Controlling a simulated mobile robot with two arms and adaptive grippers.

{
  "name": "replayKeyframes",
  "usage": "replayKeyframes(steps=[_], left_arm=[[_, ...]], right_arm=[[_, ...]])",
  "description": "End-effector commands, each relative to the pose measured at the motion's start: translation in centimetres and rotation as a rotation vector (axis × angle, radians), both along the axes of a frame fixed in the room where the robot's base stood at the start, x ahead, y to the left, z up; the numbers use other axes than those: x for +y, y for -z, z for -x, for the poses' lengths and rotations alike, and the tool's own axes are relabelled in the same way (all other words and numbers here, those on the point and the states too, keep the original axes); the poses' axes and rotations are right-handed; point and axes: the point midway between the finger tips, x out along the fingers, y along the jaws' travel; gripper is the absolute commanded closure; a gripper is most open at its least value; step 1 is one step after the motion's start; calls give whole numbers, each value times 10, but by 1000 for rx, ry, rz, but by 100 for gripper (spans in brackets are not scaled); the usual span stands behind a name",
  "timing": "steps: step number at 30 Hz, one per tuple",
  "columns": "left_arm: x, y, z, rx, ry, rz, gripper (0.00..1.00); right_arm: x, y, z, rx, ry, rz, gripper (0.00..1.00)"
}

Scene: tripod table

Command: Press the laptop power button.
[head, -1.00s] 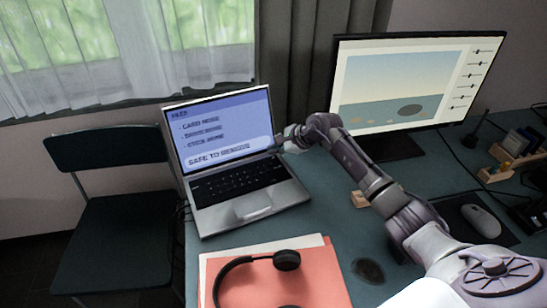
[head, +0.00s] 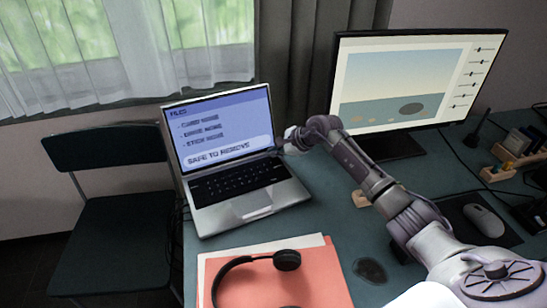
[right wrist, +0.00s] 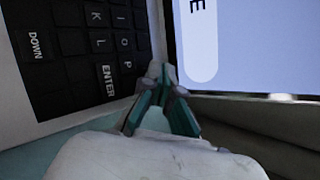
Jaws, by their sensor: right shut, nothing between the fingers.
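The open laptop (head: 275,197) stands on the desk, its screen lit with a list and the words "SAFE TO REMOVE". Its keyboard (head: 238,180) also shows in the right wrist view (right wrist: 75,60), with the ENTER key close to my fingers. My right gripper (head: 279,146) is at the laptop's right side, by the hinge end of the keyboard. In the right wrist view the fingertips (right wrist: 163,74) are together and empty, at the keyboard deck's edge beside the screen. I cannot tell whether they touch it. The power button cannot be made out. My left gripper is not in view.
A monitor (head: 420,75) stands behind my right arm. Black headphones (head: 288,260) lie on a red folder (head: 325,285) in front of the laptop. A mouse (head: 483,220) and a small wooden block (head: 361,199) are at the right. A chair (head: 115,220) stands left of the desk.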

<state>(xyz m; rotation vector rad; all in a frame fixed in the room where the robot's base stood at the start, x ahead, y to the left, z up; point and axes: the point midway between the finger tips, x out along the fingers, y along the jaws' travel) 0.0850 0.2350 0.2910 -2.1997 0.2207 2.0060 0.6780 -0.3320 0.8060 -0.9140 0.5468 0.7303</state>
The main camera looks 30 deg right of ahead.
Motion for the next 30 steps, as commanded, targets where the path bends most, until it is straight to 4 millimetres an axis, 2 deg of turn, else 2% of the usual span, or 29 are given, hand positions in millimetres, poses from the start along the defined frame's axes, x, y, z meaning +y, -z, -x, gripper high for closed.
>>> replayKeyframes(steps=[8, 18, 30], left_arm=[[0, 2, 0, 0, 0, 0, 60], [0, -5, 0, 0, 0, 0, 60], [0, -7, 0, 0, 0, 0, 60]], right_arm=[[0, 1, 0, 0, 0, 0, 100], [0, -12, 0, 0, 0, 1, 100], [0, -16, 0, 0, 0, 0, 100]])
